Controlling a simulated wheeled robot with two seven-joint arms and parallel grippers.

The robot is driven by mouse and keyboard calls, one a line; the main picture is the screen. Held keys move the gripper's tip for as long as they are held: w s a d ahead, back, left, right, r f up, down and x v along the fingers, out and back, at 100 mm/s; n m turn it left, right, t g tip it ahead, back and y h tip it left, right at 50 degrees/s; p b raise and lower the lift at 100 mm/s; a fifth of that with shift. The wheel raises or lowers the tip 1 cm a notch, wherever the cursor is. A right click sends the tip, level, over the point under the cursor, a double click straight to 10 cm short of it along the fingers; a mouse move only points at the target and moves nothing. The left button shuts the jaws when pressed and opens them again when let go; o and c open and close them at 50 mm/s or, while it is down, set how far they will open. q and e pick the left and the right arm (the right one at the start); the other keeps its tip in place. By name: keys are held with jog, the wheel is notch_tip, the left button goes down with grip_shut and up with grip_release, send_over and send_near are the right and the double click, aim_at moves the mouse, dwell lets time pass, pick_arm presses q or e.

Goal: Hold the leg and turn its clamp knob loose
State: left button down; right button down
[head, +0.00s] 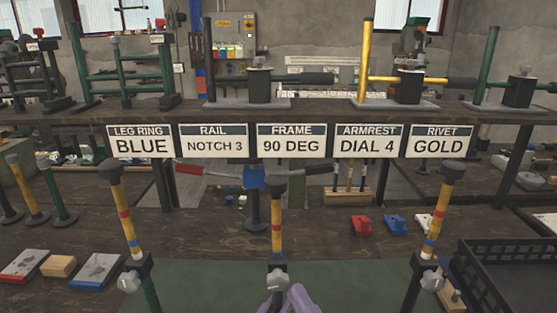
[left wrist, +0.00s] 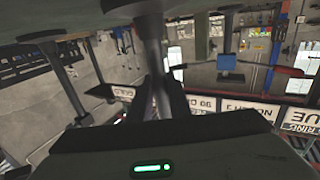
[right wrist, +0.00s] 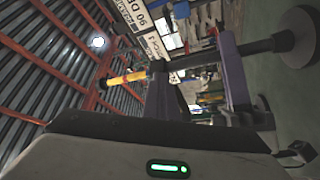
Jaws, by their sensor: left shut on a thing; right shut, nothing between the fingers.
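The middle leg (head: 277,225) stands upright, yellow with red and blue bands and a black cap. Its silver clamp knob (head: 277,278) is at the lower middle of the head view. My left gripper (left wrist: 155,88) is shut on a dark post (left wrist: 152,45), which looks like the lower part of this leg. My right gripper (head: 292,295) has purple fingers and is just below and right of the knob. It holds nothing; contact with the knob cannot be told. A banded yellow leg (right wrist: 125,78) shows in the right wrist view.
Similar clamped legs stand at left (head: 125,225) and right (head: 433,230). A black tray (head: 500,265) is at right. Red, blue and white blocks (head: 395,224) lie on the bench behind. A labelled shelf (head: 290,115) with frames and presses crosses the back.

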jog(key=shift+d+r, duration=0.1)
jog(key=shift+r, duration=0.6)
jog(key=shift+d, duration=0.15)
jog(key=s, duration=0.6)
jog(key=shift+d+f, duration=0.25)
jog(key=shift+d, duration=0.15)
jog(key=w+a+f, duration=0.1)
jog(key=w, duration=0.5)
jog(key=shift+f, duration=0.35)
dwell(0.4)
jog(key=shift+a+r, duration=0.25)
jog(key=shift+a, duration=0.15)
dwell(0.6)
